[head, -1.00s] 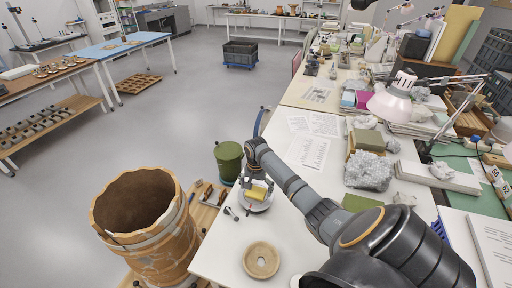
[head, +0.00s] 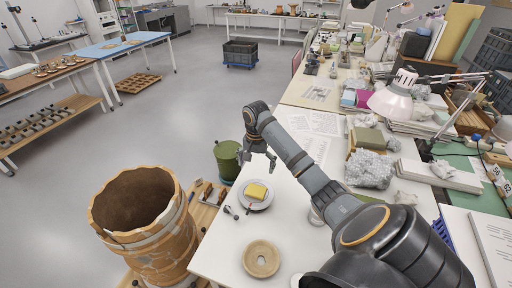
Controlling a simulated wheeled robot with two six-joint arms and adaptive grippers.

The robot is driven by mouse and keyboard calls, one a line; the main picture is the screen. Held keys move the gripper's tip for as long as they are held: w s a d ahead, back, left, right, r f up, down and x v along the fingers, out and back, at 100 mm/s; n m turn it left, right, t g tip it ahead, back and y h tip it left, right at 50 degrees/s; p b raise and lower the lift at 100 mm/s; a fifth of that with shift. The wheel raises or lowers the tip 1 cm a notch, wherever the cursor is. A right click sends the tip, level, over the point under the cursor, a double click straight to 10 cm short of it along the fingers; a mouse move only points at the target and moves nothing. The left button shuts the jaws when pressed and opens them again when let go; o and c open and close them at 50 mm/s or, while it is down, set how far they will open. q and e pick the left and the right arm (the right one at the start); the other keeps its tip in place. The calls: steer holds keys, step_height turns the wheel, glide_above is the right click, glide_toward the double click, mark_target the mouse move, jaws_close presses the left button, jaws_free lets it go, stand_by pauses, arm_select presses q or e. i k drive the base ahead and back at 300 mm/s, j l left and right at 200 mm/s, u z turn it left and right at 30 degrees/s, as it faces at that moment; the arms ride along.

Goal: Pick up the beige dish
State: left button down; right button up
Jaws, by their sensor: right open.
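The beige dish (head: 248,268), round with a small darker centre, lies on the white table near its front left corner. My right gripper (head: 258,166) is open and empty, beyond the dish and above the far side of a pale plate (head: 268,202). A clear gap separates the gripper from the dish. A yellow sponge (head: 255,190) lies on the plate, between gripper and dish in the picture. My left gripper is not in view.
A large wooden-banded vessel (head: 150,235) stands left of the table, and a green pot (head: 227,160) stands near the table's left edge. Small dark tools (head: 231,212) lie left of the plate. Papers and crumpled grey wrapping (head: 370,170) fill the right side. The tabletop around the dish is clear.

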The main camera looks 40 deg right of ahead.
mark_target(264, 248)
steer(key=k+j, duration=0.6)
steer(key=j, duration=0.15)
steer(key=k+j, duration=0.55)
steer(key=j, duration=0.15)
